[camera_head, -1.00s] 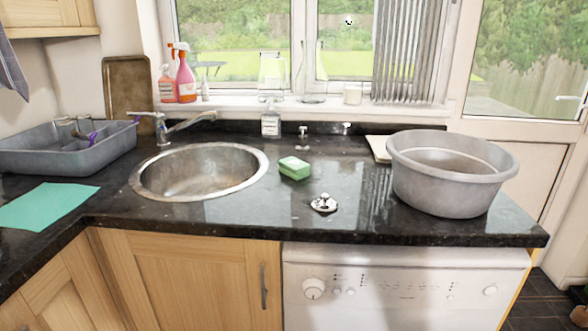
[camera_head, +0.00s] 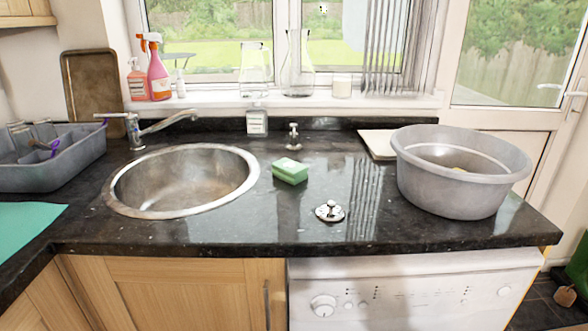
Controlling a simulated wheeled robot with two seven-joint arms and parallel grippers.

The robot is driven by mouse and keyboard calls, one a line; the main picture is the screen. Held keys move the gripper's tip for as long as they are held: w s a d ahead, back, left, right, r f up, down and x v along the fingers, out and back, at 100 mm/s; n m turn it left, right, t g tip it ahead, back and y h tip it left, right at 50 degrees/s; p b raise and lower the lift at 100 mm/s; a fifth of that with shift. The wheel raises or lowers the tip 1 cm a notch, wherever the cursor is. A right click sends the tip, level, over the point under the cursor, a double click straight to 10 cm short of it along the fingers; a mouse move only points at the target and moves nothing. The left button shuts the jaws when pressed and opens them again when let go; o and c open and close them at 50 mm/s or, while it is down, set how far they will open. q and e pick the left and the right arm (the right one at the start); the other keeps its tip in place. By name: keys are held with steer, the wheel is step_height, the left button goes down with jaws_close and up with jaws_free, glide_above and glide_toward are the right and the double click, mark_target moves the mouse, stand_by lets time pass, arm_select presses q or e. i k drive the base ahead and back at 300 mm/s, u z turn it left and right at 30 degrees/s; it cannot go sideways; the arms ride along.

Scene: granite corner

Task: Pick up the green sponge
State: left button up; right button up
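The green sponge (camera_head: 290,171) lies on the black granite worktop (camera_head: 275,225), just right of the round metal sink (camera_head: 183,181). Neither of my grippers shows in the head view.
A grey basin (camera_head: 462,190) stands at the right with something yellow inside. A drain plug (camera_head: 329,211) lies in front of the sponge. A tap (camera_head: 150,128), small bottle (camera_head: 257,122) and soap dispenser (camera_head: 293,137) stand behind. A grey dish rack (camera_head: 50,160) is at left. The front worktop is mostly clear.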

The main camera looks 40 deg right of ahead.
mark_target(293, 172)
steer(key=z, duration=1.65)
